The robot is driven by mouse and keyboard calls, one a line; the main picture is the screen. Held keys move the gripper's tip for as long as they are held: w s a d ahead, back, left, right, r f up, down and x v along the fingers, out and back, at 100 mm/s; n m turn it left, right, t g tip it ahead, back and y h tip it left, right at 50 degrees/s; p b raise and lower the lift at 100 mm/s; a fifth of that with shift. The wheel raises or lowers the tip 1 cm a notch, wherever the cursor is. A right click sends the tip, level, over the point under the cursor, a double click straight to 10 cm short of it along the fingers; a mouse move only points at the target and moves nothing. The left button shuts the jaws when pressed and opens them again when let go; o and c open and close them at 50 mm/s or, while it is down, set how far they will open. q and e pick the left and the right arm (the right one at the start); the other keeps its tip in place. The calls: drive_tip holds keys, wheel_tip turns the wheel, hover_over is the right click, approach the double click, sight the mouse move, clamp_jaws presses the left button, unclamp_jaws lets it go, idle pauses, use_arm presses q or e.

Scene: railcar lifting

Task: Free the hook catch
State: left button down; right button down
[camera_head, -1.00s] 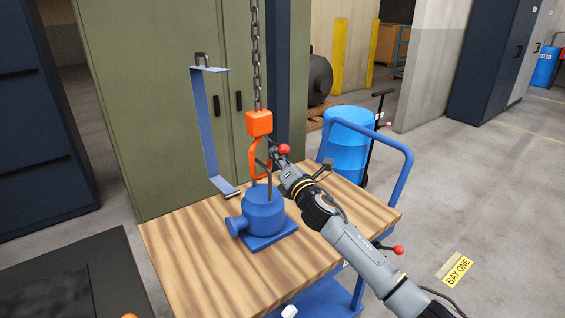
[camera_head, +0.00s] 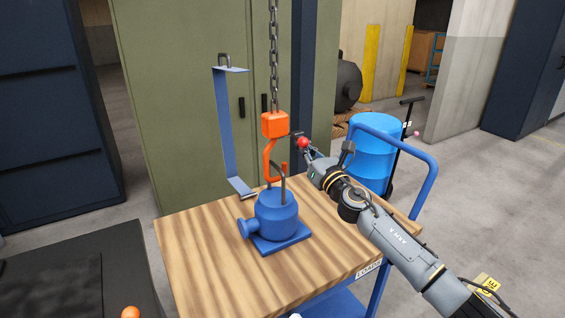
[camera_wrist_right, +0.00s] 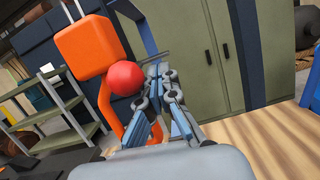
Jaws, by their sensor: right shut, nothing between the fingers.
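An orange hook block (camera_head: 275,124) hangs from a chain, with an orange hook (camera_head: 268,160) below it. The hook's lower bend is at the grey bail (camera_head: 283,180) of a blue pot-shaped part (camera_head: 276,214) that stands upright on the cart. A red ball knob (camera_head: 303,142) sticks out to the right of the block, on what looks like the catch lever. My right gripper (camera_head: 308,154) is shut and empty just below and right of the knob. In the right wrist view the knob (camera_wrist_right: 127,78) shows left of the fingertips (camera_wrist_right: 162,76); contact cannot be told. My left gripper is out of view.
A wood-topped cart (camera_head: 190,258) with a blue handle (camera_head: 400,142) carries the pot. A blue bracket (camera_head: 228,130) stands left of the hook. Green cabinets (camera_head: 180,110) are behind, and a blue drum (camera_head: 370,150) is at the right.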

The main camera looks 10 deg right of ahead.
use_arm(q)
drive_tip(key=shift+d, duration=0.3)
use_arm(e)
drive_tip(key=shift+r, duration=0.15)
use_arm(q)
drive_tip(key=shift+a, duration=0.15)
use_arm(e)
drive_tip(key=shift+d, duration=0.1)
drive_tip(key=v, duration=1.2)
